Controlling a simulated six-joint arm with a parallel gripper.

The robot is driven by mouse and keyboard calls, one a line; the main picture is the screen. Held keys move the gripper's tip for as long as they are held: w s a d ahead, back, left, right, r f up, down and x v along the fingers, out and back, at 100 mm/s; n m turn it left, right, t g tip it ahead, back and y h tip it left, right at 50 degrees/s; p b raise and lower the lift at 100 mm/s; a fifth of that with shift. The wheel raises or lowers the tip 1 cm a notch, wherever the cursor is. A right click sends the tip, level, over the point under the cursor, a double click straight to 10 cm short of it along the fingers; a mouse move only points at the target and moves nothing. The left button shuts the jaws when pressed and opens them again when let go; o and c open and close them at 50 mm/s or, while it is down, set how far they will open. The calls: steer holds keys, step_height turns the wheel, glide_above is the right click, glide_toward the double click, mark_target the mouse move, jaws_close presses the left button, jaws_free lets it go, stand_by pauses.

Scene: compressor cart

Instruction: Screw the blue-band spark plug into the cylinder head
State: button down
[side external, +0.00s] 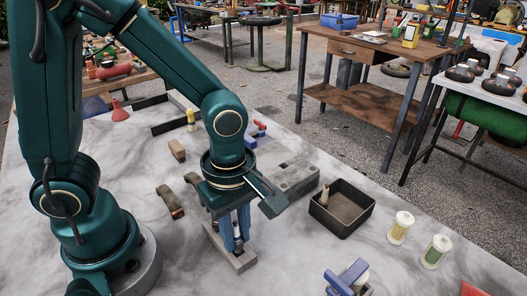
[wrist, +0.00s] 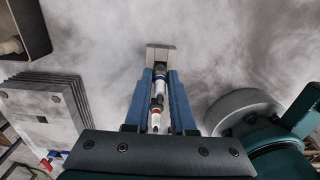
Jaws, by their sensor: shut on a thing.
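My gripper (side external: 234,246) points down over a narrow grey block (side external: 216,240) on the table, its two blue fingers close to the block. In the wrist view my gripper (wrist: 160,76) is shut on the blue-band spark plug (wrist: 160,72), held between the fingertips at the block (wrist: 160,53). Whether the plug's lower end is still inside the block is hidden. A white part with a red band (wrist: 156,118) also shows between the fingers. The finned grey cylinder head (side external: 290,180) lies just right of my gripper. It also shows in the wrist view (wrist: 40,103), at left.
A black open tray (side external: 343,228) with a cream-coloured piece in it stands right of the head. Two capped jars (side external: 400,228) (side external: 436,252) stand farther right. A blue-handled tool (side external: 345,278) is at the front. Small brown blocks (side external: 176,150) lie left of my gripper.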

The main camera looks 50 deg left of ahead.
steer(key=shift+r, duration=1.05)
steer(key=shift+s+r, duration=0.1)
steer(key=shift+r, duration=0.3)
steer(key=w+a+r+n, duration=0.25)
steer(key=w+r, duration=0.45)
steer(key=w, duration=0.5)
steer(key=w+a+n, duration=0.3)
steer(key=w+a, duration=0.4)
steer(key=shift+f, duration=0.35)
steer(key=shift+w+n, duration=0.1)
steer(key=shift+n, duration=0.15)
